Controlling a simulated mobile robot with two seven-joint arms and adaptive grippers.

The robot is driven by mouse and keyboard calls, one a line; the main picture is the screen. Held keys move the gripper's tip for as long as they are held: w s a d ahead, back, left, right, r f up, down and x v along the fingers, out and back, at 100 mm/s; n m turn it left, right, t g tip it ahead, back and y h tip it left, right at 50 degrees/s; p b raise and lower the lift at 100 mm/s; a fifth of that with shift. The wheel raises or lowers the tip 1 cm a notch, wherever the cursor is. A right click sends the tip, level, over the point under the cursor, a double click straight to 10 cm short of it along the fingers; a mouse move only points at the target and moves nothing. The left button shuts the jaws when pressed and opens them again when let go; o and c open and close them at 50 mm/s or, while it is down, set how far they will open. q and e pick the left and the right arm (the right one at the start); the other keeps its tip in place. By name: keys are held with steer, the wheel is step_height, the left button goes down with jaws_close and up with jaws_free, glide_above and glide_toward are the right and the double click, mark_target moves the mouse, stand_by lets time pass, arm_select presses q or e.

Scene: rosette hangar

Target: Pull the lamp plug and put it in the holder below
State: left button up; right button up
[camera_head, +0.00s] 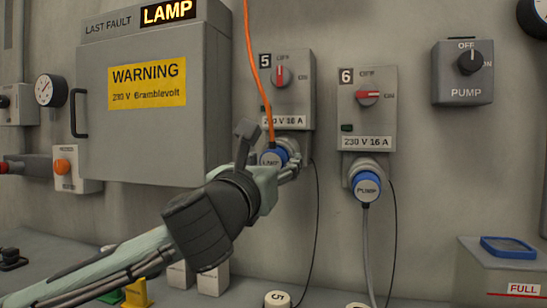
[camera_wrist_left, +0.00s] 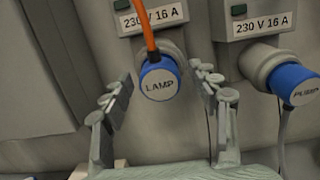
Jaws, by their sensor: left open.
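The blue lamp plug (camera_head: 270,157) with an orange cord sits in the socket under switch 5 (camera_head: 282,77). Its LAMP face also shows in the left wrist view (camera_wrist_left: 160,84). My left gripper (camera_head: 272,163) is at the plug, open. In the left wrist view its fingers (camera_wrist_left: 163,82) stand on either side of the plug, with gaps visible. Switch 5's red knob is upright, toward OFF. Below are pale blocks (camera_head: 213,280) and a round white piece (camera_head: 278,299) at the lower edge; I cannot tell which is the holder. My right gripper is not in view.
The blue pump plug (camera_head: 367,186) sits close by on the right under switch 6 (camera_head: 367,97), whose knob lies toward ON. A grey warning cabinet (camera_head: 150,130) juts out at left. Thin black cords hang below both sockets. A FULL box (camera_head: 500,270) stands at lower right.

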mark_target(271, 163)
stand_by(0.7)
arm_select(q)
jaws_close()
stand_by(0.4)
steer(key=shift+v, duration=3)
